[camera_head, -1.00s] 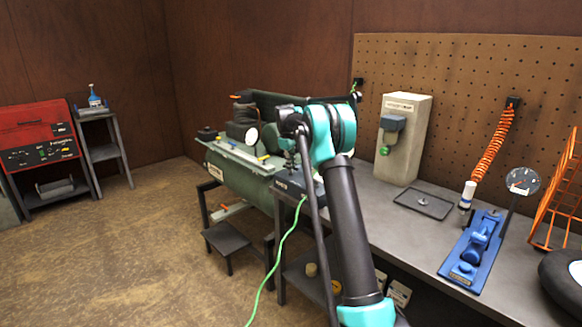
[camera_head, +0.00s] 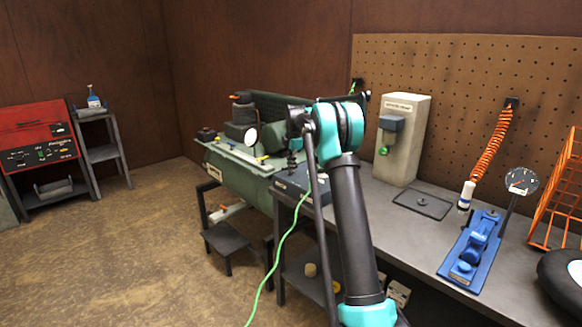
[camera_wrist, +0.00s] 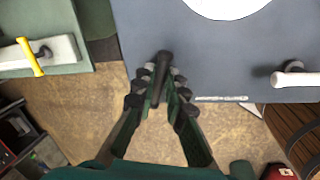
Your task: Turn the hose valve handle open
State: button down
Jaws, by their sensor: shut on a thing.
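In the wrist view, my gripper (camera_wrist: 160,85) is shut on a dark, rod-like handle (camera_wrist: 163,63) at the lower edge of a blue-grey box. The fingers sit on both sides of it; its base is partly hidden between them. In the head view the same kind of grey box (camera_head: 296,182) stands at the near left end of the bench, partly behind my arm. I cannot make out the handle's exact angle or any marking that names it.
A yellow lever (camera_wrist: 33,57) sits on the green tank at left in the wrist view. A pale handle (camera_wrist: 296,79) sticks out at right. A green hose (camera_head: 277,252) hangs to the floor. The bench (camera_head: 400,228) holds a blue tool (camera_head: 476,250).

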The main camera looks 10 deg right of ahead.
jog(key=shift+w+n+y, duration=0.15)
jog(key=shift+n+y, duration=0.15)
jog(key=shift+n, duration=1.6)
jog(key=c, duration=1.6)
grip_release()
jog(key=shift+r, duration=0.15)
jog(key=v, duration=1.1)
jog(key=shift+w+d+r, duration=0.1)
jog(key=shift+d+r, duration=0.1)
jog(key=shift+r, duration=0.2)
